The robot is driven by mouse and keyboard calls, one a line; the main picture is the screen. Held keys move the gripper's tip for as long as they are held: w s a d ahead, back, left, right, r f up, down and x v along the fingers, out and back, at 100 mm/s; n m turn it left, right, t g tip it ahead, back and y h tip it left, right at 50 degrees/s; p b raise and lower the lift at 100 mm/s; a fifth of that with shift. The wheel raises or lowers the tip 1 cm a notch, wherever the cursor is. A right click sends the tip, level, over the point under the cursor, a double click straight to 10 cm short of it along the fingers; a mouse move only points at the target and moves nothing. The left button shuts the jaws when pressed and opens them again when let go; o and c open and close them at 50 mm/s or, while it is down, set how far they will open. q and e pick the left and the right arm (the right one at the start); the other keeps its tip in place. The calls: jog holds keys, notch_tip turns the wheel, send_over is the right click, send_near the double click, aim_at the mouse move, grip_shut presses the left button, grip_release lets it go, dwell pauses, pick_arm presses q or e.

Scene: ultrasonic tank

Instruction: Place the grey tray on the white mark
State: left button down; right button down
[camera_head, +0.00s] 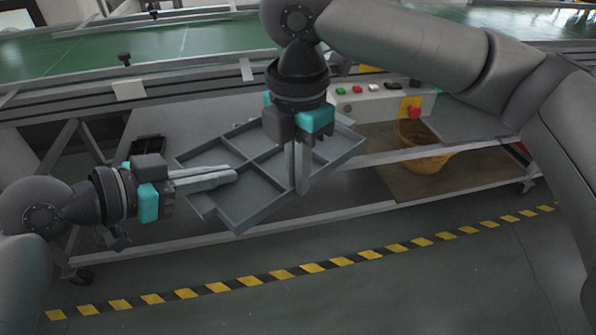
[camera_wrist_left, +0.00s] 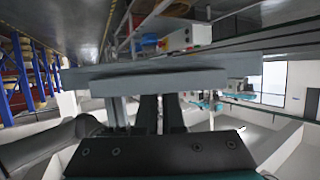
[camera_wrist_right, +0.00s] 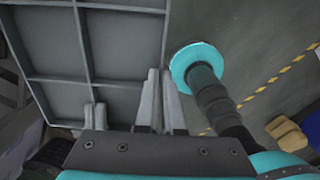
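The grey tray (camera_head: 228,208), shallow and divided into compartments, hangs tilted in the air in front of the bench in the head view. It is edge-on in the left wrist view (camera_wrist_left: 240,66), and its compartments fill the upper left of the right wrist view (camera_wrist_right: 112,45). My left gripper (camera_head: 234,176) reaches in from the left, its fingers closed at the tray's left side; the exact contact is hidden. My right gripper (camera_head: 300,188) points down, its fingers closed about a tray wall. I cannot make out a white mark.
A green conveyor (camera_head: 190,45) runs across the back. A control panel with buttons (camera_head: 372,90), an orange basket (camera_head: 425,158) and a small black box (camera_head: 148,146) are at the bench. Yellow-black tape (camera_head: 313,267) crosses the open floor in front.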

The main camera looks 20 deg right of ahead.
pick_arm(q)
jog(key=shift+s+d, duration=0.3)
dwell(0.5)
jog(key=c, duration=1.5)
grip_release()
jog(key=o, duration=0.5)
jog(key=shift+w+a, duration=0.1)
jog(key=shift+o, duration=0.2)
